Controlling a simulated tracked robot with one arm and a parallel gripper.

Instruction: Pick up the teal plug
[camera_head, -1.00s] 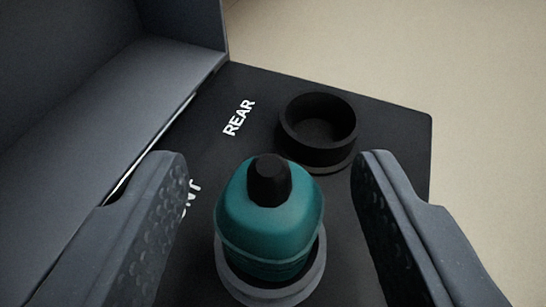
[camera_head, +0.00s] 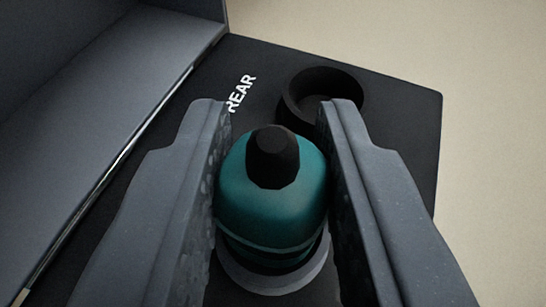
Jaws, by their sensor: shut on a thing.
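The teal plug (camera_head: 270,205) is a rounded teal body with a black knob on top. It stands upright in a grey ring socket (camera_head: 272,283) on the black panel. My gripper (camera_head: 272,110) is shut on the plug, with one finger against its left side and one against its right. The plug's lower end is hidden inside the ring. I cannot tell whether it has lifted at all.
An empty black round socket (camera_head: 293,107) stands on the panel (camera_head: 405,120) behind the plug, partly hidden by my right finger. White lettering "REAR" (camera_head: 241,94) is beside it. A grey box-like wall (camera_head: 90,100) rises at the left. Beige floor (camera_head: 480,60) is clear at the right.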

